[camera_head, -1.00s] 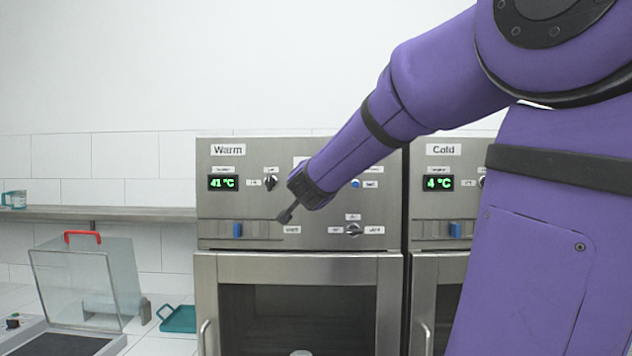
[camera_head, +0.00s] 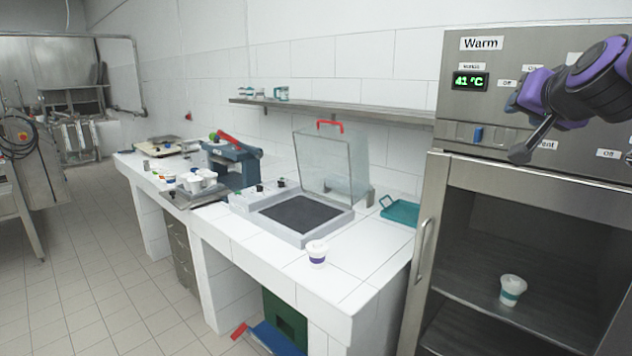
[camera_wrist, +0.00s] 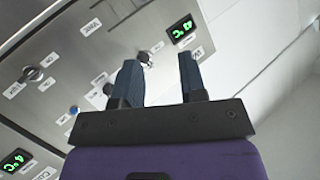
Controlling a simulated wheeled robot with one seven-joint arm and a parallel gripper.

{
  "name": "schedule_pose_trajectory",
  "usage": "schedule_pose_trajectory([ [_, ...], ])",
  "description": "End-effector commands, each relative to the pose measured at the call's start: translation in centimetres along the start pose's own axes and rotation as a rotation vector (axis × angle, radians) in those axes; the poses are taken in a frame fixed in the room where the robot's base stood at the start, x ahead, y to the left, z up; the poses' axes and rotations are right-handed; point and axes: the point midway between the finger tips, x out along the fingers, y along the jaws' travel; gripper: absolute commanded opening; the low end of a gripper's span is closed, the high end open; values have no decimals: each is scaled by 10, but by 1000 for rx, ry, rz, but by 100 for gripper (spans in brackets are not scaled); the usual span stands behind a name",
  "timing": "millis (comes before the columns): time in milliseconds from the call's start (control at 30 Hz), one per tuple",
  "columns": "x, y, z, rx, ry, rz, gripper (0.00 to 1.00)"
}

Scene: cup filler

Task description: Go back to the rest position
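My gripper (camera_wrist: 163,82) shows in the wrist view with its two dark fingers apart and nothing between them. In the head view my purple arm and gripper (camera_head: 518,152) are at the upper right, in front of the panel of the Warm cabinet (camera_head: 457,120). The gripper is seen from the side there. The wrist view looks at the cabinet panels from a tilted angle, with green displays (camera_wrist: 182,28) and knobs behind the fingers. I cannot tell how far the fingers are from the panel.
A cup with a teal band (camera_head: 512,290) stands inside the Warm cabinet. A cup with a purple band (camera_head: 317,253) stands on the white counter (camera_head: 372,262). A clear-lidded machine (camera_head: 305,215), a teal tray (camera_head: 400,211) and several cups share the counter. The floor at left is open.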

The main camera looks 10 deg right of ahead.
Motion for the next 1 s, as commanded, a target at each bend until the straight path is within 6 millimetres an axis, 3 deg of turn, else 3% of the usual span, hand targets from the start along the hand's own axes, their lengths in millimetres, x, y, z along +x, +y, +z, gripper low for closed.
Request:
schedule_pose_trajectory([
  [100,-33,-25,54,-115,-212,-94,38],
  [200,-65,-31,99,-221,-390,-134,38],
  [300,-97,-26,138,-327,-553,-140,38],
  [433,-133,-10,173,-443,-717,-109,38],
  [633,-161,10,196,-533,-839,-57,38],
  [1000,-164,12,197,-543,-852,-50,38],
])
